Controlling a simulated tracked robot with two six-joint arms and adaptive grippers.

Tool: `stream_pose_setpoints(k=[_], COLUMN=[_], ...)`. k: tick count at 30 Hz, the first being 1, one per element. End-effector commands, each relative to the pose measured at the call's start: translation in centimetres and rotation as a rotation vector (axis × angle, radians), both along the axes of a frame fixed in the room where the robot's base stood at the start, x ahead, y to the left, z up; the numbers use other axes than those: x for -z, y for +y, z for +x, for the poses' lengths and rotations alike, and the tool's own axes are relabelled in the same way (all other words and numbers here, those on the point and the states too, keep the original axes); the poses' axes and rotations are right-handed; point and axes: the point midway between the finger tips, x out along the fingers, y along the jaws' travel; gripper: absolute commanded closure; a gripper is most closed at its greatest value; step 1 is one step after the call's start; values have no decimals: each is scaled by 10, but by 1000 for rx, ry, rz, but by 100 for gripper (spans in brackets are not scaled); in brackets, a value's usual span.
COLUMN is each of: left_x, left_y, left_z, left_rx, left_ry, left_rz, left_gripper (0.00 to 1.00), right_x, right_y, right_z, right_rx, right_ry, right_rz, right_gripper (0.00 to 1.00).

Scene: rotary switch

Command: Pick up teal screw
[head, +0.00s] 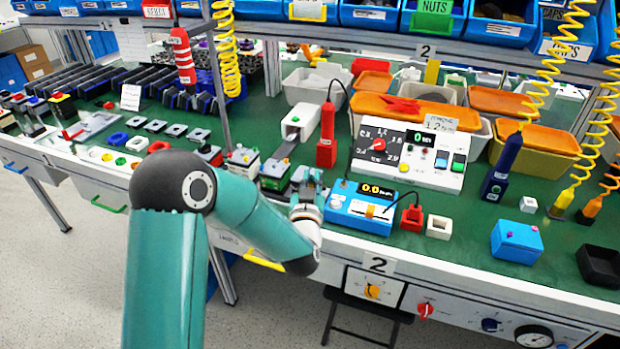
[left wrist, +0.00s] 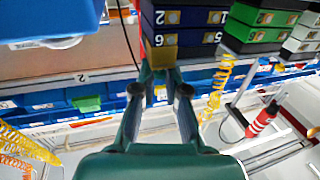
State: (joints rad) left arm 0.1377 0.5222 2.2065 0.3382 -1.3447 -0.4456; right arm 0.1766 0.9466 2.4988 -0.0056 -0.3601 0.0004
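I cannot make out a teal screw in either view; it may be hidden or too small to tell. My left gripper (head: 307,190) is over the front part of the green bench (head: 400,252), between the small stacked blocks and the blue meter. In the left wrist view its two teal fingers (left wrist: 161,73) stand apart, with their tips close to a yellow block (left wrist: 163,58) at the bottom of a dark stack. I see nothing clearly held between them, and cannot tell whether they touch the block. My right gripper is not in view.
A blue meter (head: 362,205) stands just right of the left gripper. A white control panel (head: 408,155) and a red bottle-shaped tool (head: 327,137) are behind it. Stacked blocks (head: 275,170) are close on the left. A blue box (head: 516,241) lies at right.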

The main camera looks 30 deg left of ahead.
Motion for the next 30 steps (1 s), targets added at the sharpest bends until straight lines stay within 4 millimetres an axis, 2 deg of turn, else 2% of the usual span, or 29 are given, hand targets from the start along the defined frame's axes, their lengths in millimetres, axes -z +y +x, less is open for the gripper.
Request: stream_pose_setpoints(k=[13, 19, 26, 30], left_x=[-1, -12, -49, -87], left_y=[0, 0, 0, 0], left_z=[0, 0, 0, 0], left_rx=[0, 0, -1, -1], left_ry=[-1, -3, -8, -10], left_rz=[0, 1, 1, -1], left_gripper=[100, 100, 100, 100], right_x=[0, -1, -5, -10], right_y=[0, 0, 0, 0], right_z=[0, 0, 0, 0], right_rx=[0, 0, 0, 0], right_ry=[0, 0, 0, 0], right_rz=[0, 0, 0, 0], right_gripper=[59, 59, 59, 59])
